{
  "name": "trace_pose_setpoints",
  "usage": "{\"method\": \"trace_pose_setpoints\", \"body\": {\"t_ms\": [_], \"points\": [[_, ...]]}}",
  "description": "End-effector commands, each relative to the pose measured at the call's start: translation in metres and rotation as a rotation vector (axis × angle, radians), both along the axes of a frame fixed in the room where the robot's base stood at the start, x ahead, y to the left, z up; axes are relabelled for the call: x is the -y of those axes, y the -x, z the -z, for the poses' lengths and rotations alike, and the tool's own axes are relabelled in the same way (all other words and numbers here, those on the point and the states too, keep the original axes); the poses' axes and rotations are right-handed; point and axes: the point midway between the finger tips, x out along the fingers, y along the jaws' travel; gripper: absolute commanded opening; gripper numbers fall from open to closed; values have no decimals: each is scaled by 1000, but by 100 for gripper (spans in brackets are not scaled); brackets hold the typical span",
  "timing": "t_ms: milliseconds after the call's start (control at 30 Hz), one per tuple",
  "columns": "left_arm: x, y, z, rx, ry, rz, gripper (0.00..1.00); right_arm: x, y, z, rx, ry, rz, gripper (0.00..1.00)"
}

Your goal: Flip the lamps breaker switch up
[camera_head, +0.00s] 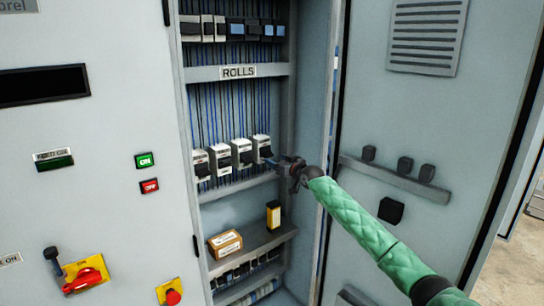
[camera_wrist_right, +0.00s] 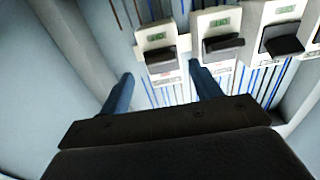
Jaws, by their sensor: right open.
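A row of white breakers with black levers sits on the middle shelf of the open cabinet. The rightmost breaker (camera_head: 262,146) is closest to my right gripper (camera_head: 272,161). In the right wrist view, one breaker (camera_wrist_right: 155,50) lies ahead of the gap between the open fingers (camera_wrist_right: 162,82), with nothing held. Its black lever shows, and no contact is visible. The labels are too small to read, so I cannot tell which breaker is the lamps one. My left gripper is out of view.
Other breakers (camera_head: 222,158) stand close to the left. The cabinet's right side wall (camera_head: 310,110) is close to my right arm. A lower shelf (camera_head: 250,250) holds a cardboard box (camera_head: 225,244) and a yellow-black item (camera_head: 273,215). The open door (camera_head: 440,120) is at right.

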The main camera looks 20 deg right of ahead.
Motion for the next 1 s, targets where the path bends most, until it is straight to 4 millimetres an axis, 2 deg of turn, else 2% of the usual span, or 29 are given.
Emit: {"method": "trace_pose_setpoints", "body": {"t_ms": [100,300,667,733,900,933,1000], "points": [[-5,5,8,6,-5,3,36,-6,-15,-3,0,0,0,64],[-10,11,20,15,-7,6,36,-11,-31,-1,-1,0,0,64],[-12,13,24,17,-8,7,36,-13,-35,0,0,1,0,64],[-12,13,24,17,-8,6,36,-13,-35,0,0,1,0,56],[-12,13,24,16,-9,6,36,-13,-35,0,0,1,0,22],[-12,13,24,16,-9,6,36,-13,-35,0,0,1,0,19],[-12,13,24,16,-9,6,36,-13,-35,0,0,1,0,19]]}}
